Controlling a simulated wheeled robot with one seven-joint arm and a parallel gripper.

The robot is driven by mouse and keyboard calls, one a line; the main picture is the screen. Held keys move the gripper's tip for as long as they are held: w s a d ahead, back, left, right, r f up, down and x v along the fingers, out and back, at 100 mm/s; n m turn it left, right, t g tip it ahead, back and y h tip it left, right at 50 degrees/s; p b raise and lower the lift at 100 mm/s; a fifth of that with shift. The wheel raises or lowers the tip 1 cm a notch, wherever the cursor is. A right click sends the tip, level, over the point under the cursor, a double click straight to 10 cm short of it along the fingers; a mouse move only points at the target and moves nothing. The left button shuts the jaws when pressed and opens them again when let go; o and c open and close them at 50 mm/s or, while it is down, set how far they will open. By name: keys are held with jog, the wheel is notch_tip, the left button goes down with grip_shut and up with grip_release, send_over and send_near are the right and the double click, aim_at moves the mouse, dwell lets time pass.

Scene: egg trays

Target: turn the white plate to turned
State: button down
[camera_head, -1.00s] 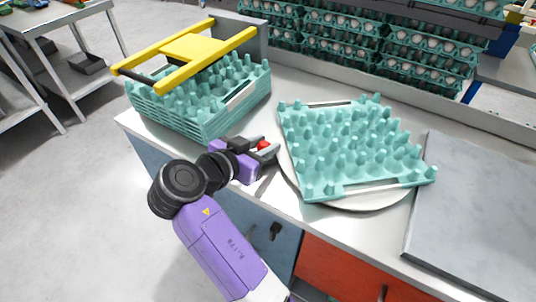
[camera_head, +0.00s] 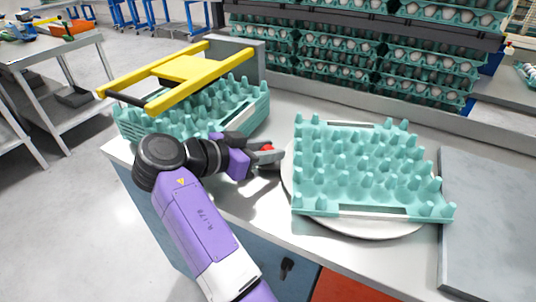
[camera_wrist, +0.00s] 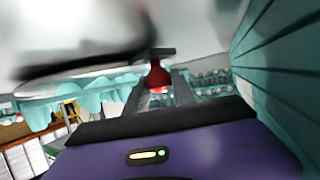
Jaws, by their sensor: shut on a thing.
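The round white plate (camera_head: 378,228) lies on the pale worktop, mostly covered by a teal egg tray (camera_head: 372,212) with rows of pegs. A small red knob (camera_head: 268,148) sits at the plate's left rim. My gripper (camera_head: 272,153) reaches in from the left at worktop height and is shut on the knob. In the wrist view the red knob (camera_wrist: 159,76) shows between my fingers. How the knob joins the plate is hidden.
A teal tray stack (camera_head: 235,112) with a yellow frame (camera_head: 190,68) stands left, close behind my arm. A grey slab (camera_head: 490,220) lies right of the tray. Shelves of egg trays (camera_head: 370,60) stand behind. Some worktop (camera_head: 255,205) in front is bare.

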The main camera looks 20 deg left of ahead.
jog(key=shift+f, duration=0.15)
jog(key=c, duration=1.1)
grip_release()
jog(key=shift+o, duration=0.2)
jog(key=shift+v, duration=3.9)
